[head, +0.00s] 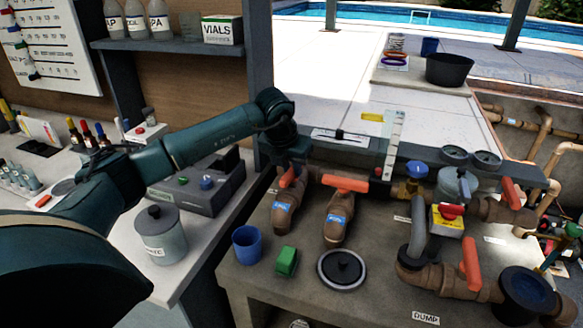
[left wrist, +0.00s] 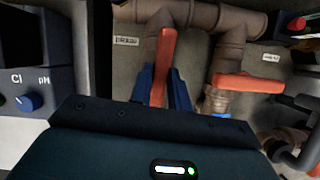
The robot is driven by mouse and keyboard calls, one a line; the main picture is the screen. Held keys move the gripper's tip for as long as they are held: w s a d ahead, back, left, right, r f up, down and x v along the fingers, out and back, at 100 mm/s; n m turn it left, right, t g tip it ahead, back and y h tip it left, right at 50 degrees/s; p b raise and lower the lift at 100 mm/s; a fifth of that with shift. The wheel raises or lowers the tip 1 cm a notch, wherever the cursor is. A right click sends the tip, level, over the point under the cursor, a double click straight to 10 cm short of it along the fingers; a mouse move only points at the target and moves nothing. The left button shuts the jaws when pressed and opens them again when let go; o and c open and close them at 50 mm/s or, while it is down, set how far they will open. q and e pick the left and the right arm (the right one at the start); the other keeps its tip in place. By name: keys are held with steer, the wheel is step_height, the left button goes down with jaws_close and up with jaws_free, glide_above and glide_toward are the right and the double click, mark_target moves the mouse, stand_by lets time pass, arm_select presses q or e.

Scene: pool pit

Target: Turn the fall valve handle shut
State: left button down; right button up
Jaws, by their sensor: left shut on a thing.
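Two brown valves with orange lever handles stand side by side at the back left of the grey bench in the head view. My left gripper (head: 290,168) is at the left valve (head: 284,208), shut on its orange handle (left wrist: 166,58). In the left wrist view the blue fingers (left wrist: 163,92) stand on either side of that handle, which lies along its pipe. The right valve's orange handle (head: 345,184) lies across its pipe (head: 338,217). The blue tags are too small to read, so I cannot tell which is marked fall. My right gripper is out of view.
A blue cup (head: 247,245), a green block (head: 287,261) and a round dark lid (head: 342,269) stand in front of the valves. A grey test box (head: 205,187) is to the left. Pipes, gauges and more orange handles (head: 470,263) fill the right side.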

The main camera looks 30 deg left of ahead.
arm_select(q)
steer(key=shift+a+f+m+h+b, duration=0.1)
steer(key=shift+m+h+b, duration=0.3)
steer(key=shift+m, duration=0.3)
steer(key=m+h+b, duration=0.1)
steer(key=m, duration=0.1)
steer(key=shift+a+m, duration=0.1)
steer(key=shift+m, duration=0.3)
steer(key=m+h, duration=0.1)
steer(key=m, duration=0.2)
steer(key=shift+w+m+g, duration=0.1)
steer(key=shift+m+g, duration=0.2)
steer(key=m+h, duration=0.1)
steer(key=m, duration=0.1)
steer(key=m+g, duration=0.1)
steer(key=m, duration=0.2)
steer(key=shift+w+a+r+h, duration=0.1)
steer(key=shift+a+r+h, duration=0.1)
steer(key=shift+h, duration=0.2)
steer(key=shift+m+g, duration=0.8)
steer(key=shift+m, duration=1)
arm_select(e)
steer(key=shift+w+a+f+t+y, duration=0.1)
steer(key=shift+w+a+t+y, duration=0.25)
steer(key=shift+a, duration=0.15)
arm_select(q)
steer(key=shift+m, duration=0.3)
